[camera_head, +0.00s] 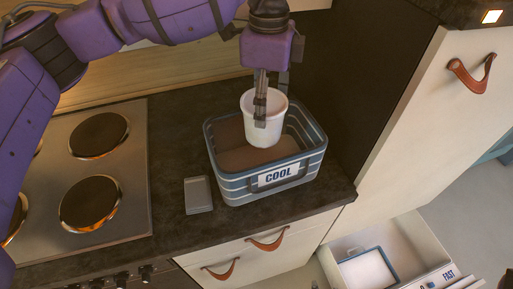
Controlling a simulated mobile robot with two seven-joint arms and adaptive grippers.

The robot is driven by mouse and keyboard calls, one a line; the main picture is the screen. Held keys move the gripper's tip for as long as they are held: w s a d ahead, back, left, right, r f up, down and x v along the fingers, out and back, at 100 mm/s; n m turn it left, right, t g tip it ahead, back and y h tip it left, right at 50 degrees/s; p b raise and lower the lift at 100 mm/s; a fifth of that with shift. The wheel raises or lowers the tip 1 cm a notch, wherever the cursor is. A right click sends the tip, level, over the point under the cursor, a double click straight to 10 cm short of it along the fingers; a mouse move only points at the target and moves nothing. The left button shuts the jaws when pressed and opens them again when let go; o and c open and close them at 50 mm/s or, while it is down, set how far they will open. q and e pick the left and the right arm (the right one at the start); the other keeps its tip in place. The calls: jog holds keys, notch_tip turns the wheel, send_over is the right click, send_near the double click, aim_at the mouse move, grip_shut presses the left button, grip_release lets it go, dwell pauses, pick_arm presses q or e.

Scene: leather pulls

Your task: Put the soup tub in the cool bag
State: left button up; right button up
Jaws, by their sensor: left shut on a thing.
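The white soup tub (264,130) is held upright by my left gripper (260,112), which comes down from above and is shut on the tub's wall. The cool bag (232,185) is a blue-grey striped open box with a "COOL" label, standing on the dark counter. The tub is over the bag's opening, with its lower part within the bag's outline in the picture. I cannot tell whether the tub touches the bag's brown floor. My right gripper is not in view.
A small grey box (198,195) lies on the counter left of the bag. A hob (125,170) with several round plates is further left. A tall cabinet door (430,110) rises at right. An open drawer (410,250) below holds a white, blue-edged container.

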aim_at(266, 140)
pick_arm(q)
notch_tip(266, 140, down, 2)
jog(key=shift+w+f, duration=0.1)
jog(key=shift+w, duration=0.05)
jog(key=shift+s+d+f, duration=0.1)
jog(key=shift+s, duration=0.2)
jog(key=shift+s+d+f, duration=0.1)
jog(key=shift+s+f, duration=0.15)
jog(key=shift+f, duration=0.25)
jog(key=shift+s+d+f, duration=0.1)
jog(key=shift+s+f, duration=0.15)
jog(key=shift+f, duration=0.25)
jog(key=f, duration=0.6)
jog(key=shift+w+a+f, duration=0.15)
jog(key=shift+w+f, duration=0.1)
jog(key=shift+f, duration=0.05)
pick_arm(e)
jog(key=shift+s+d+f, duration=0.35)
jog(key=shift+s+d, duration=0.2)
pick_arm(q)
jog(key=o, duration=1.7)
jog(key=shift+f, duration=0.15)
